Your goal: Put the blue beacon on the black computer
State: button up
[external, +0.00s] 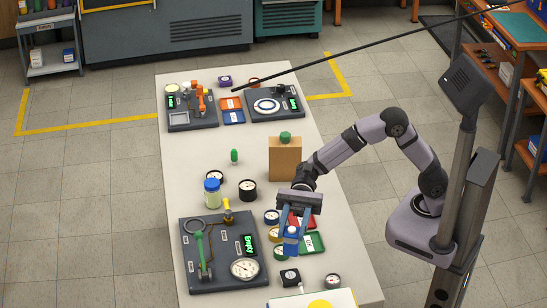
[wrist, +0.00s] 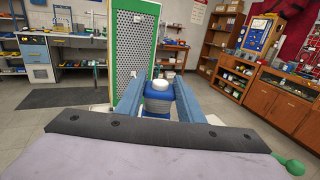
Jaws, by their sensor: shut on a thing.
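The blue beacon (wrist: 158,103), a blue body with a white top, sits between the two blue fingers of my gripper (wrist: 158,85) in the wrist view. My gripper (external: 290,242) is shut on it, above the right side of the bench in the external view. The beacon (external: 291,231) shows small there between the fingers and is partly hidden by them. A small black box (external: 290,277) with a pale round mark stands on the bench below and in front of my gripper; I cannot tell surely whether it is the black computer. The beacon appears above and apart from it.
Red and green trays (external: 314,242) and several small gauges (external: 272,217) lie near my gripper. A large dark panel (external: 217,279) with a dial is to the left. A wooden block (external: 285,160) with a green knob stands behind.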

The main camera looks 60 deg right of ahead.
jog(key=shift+f+p, duration=0.4)
jog(key=shift+f, duration=4.55)
jog(key=shift+f, duration=0.1)
jog(key=shift+f, duration=0.15)
jog(key=o, duration=1.1)
jog(key=shift+r, duration=0.35)
jog(key=shift+w+d+f, duration=0.15)
jog(key=shift+w+d, duration=0.05)
jog(key=shift+d, duration=0.05)
jog(key=b+v, duration=0.2)
jog(key=v, duration=0.9)
jog(key=shift+d, duration=0.25)
